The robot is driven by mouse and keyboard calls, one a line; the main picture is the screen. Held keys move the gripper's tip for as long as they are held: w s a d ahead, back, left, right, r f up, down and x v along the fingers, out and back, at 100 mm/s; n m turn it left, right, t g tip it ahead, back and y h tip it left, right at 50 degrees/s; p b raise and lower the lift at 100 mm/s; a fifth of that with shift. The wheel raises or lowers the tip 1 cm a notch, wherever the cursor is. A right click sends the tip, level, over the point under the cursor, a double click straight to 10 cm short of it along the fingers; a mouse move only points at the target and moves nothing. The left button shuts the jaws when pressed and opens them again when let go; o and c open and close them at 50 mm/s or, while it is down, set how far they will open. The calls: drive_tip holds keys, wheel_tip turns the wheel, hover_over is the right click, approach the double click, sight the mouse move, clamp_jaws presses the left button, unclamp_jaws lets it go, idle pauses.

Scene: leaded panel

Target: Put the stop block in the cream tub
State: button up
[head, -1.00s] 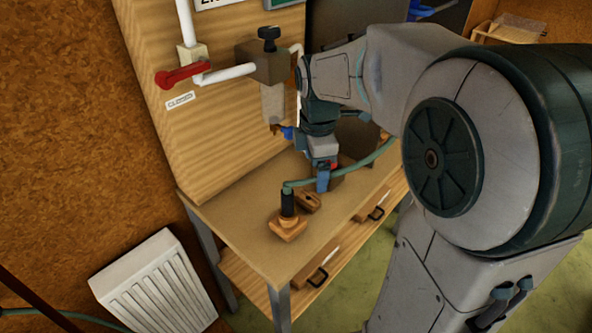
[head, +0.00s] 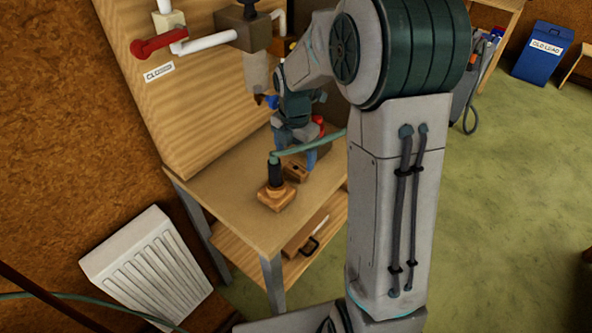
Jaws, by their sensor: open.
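A small wooden block (head: 296,172) with a dark spot on top lies on the bench top; I cannot tell for sure whether it is the stop block. My gripper (head: 311,158) shows small, with a blue finger pointing down just right of and above this block, over the bench. It is open, and I see nothing held in it. My own arm hides part of the area around it. I cannot make out a cream tub in this view.
A wooden base (head: 276,197) with an upright black piece (head: 274,172) stands near the bench's front edge. A green hose (head: 318,144) runs from its top past my gripper. White pipes and a red lever (head: 158,45) are on the back panel. A radiator (head: 150,268) stands left.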

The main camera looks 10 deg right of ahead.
sight(295, 167)
wheel_tip(295, 167, down, 6)
drive_tip(key=shift+r, duration=0.1)
drive_tip(key=c, duration=1.1)
drive_tip(key=shift+c, duration=0.2)
drive_tip(key=shift+r, duration=0.15)
